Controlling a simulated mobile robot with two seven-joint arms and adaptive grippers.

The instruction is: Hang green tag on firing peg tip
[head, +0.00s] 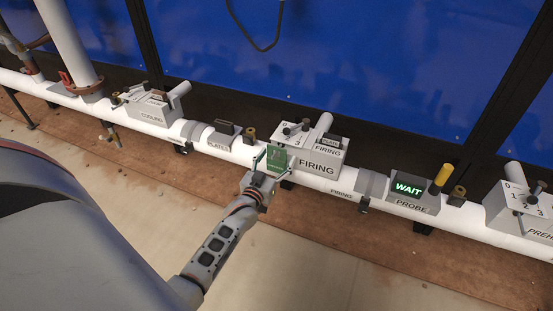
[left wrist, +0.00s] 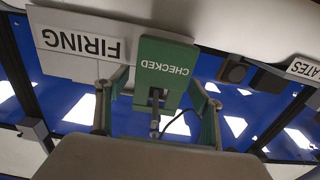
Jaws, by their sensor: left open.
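The green tag (head: 277,158) stands in front of the grey FIRING box (head: 318,168). In the left wrist view the tag (left wrist: 165,66) reads CHECKED, upside down, with a slot near its lower picture edge. A thin grey peg (left wrist: 155,122) shows at that slot and seems to pass through it; I cannot tell how far the tag sits along it. My left gripper (head: 271,168) is open, its fingers spread on either side of the tag. In the left wrist view gaps show between the fingers (left wrist: 161,92) and the tag. My right gripper is not in view.
The white pipe (head: 245,150) runs across behind my gripper. It carries a COOLING box (head: 152,110), a PLATE block (head: 222,134) and a PROBE block (head: 413,196) showing WAIT. A numbered box (head: 520,212) stands at the right. The floor in front is clear.

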